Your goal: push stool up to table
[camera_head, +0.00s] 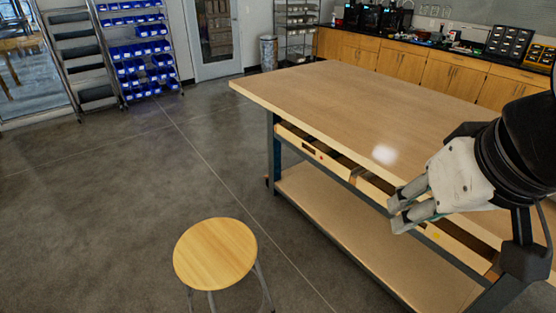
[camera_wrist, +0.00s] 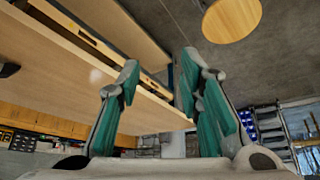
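The stool (camera_head: 215,253) has a round light-wood seat on metal legs. It stands on the floor in front of and left of the table, with a floor gap between them. The table (camera_head: 330,88) has a wood top, a drawer row and a lower shelf. My gripper (camera_head: 396,213) is at the right, in front of the table's drawer side, apart from the stool. In the wrist view the gripper (camera_wrist: 160,75) has its fingers apart with nothing between them. The stool seat (camera_wrist: 231,18) shows there at the top right, and the table (camera_wrist: 60,60) at the left. The stool's lower legs are cut off in the head view.
Shelving with blue bins (camera_head: 140,50) and a door (camera_head: 216,35) stand at the back left. Wooden cabinets (camera_head: 400,62) line the back wall. A trash can (camera_head: 268,52) stands by them. The grey floor (camera_head: 110,200) left of the stool and table is clear.

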